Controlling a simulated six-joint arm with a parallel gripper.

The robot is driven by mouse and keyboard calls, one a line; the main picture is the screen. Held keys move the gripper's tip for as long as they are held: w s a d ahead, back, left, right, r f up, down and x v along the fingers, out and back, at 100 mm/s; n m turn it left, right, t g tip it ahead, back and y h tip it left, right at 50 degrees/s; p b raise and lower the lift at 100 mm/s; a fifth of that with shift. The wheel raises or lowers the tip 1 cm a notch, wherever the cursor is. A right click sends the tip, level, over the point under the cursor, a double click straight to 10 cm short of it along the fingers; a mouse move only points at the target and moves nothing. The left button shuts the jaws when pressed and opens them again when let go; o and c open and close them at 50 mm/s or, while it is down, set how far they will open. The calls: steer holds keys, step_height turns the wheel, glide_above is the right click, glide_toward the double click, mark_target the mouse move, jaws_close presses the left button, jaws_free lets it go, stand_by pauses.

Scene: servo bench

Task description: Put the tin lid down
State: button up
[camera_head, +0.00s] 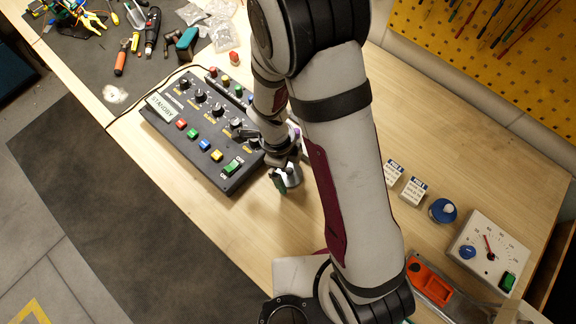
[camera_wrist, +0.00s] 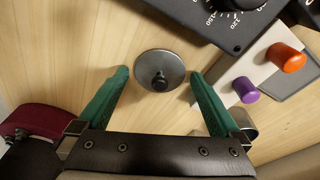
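The tin lid (camera_wrist: 146,63), a round grey metal disc with a black knob, is in the wrist view on or just above the wooden bench. It lies between and slightly beyond the green fingertips of my gripper (camera_wrist: 158,75). The fingers are spread, with a gap on each side of the lid, and hold nothing. In the head view my gripper (camera_head: 283,183) is low over the bench, just right of the control panel (camera_head: 205,130). I cannot make out the lid clearly there.
A pale strip (camera_wrist: 262,68) with orange and purple knobs is close to the right finger. The black panel's corner is above it. A blue round item (camera_head: 442,211) and a gauge box (camera_head: 489,250) stand at the right. Bare wood lies below the panel.

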step_height(320, 180, up, 12)
steer(key=a, duration=0.2)
steer(key=s+d+r+n+y, duration=0.1)
steer(key=s+d+r+n, duration=0.2)
steer(key=s+n, duration=0.4)
steer(key=s+d+r+n+y, duration=0.2)
steer(key=s+r+n, duration=0.4)
steer(key=n, duration=0.4)
steer(key=shift+s+d+r, duration=0.2)
steer(key=shift+s+d, duration=0.3)
steer(key=shift+d, duration=0.2)
steer(key=shift+c, duration=0.2)
